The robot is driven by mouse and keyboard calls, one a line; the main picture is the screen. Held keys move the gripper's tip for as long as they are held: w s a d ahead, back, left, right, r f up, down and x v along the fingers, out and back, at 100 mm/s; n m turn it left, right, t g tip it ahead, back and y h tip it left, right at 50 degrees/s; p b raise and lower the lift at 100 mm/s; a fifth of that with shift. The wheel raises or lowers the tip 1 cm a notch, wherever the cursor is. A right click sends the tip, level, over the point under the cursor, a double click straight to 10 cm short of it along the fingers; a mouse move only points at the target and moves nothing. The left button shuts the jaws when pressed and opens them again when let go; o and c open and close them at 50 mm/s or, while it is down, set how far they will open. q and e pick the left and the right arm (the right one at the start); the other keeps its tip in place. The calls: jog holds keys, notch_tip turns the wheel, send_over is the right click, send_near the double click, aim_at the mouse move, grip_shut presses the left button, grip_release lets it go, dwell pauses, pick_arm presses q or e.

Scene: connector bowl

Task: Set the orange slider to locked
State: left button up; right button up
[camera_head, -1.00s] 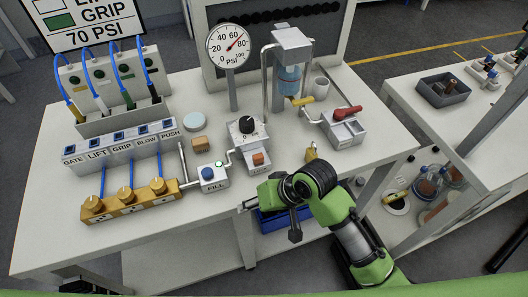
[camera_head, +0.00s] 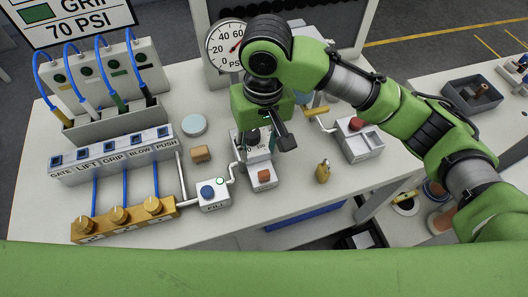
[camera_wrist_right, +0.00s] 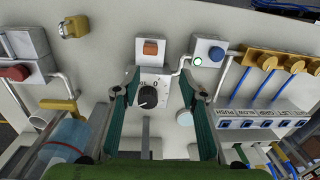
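The orange slider (camera_head: 264,176) is a small orange block on the front part of a white box (camera_head: 262,187) with a black dial. In the right wrist view the orange slider (camera_wrist_right: 150,48) shows beyond the black dial (camera_wrist_right: 147,97). I cannot read any lock marking beside it. My right gripper (camera_head: 268,138) hangs over the dial end of the box, behind the slider. In the right wrist view its two fingers (camera_wrist_right: 158,75) are spread wide on either side of the dial, with nothing between them gripped. My left gripper is not in view.
A white FILL box with a blue button (camera_head: 208,192) stands left of the slider. A brass padlock (camera_head: 322,172) lies to the right, before a box with a red lever (camera_head: 357,124). A wooden block (camera_head: 201,153) sits to the left. The pressure gauge (camera_head: 226,46) stands behind.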

jog(key=w+d+r, duration=0.1)
jog(key=p, duration=0.1)
send_over(264, 173)
jog(key=shift+h, duration=0.3)
notch_tip(264, 173, down, 5)
jog(key=shift+s+r, duration=0.1)
jog(key=shift+r, duration=0.1)
notch_tip(264, 173, down, 9)
jog(key=shift+r+p, duration=0.1)
jog(key=shift+p, duration=0.55)
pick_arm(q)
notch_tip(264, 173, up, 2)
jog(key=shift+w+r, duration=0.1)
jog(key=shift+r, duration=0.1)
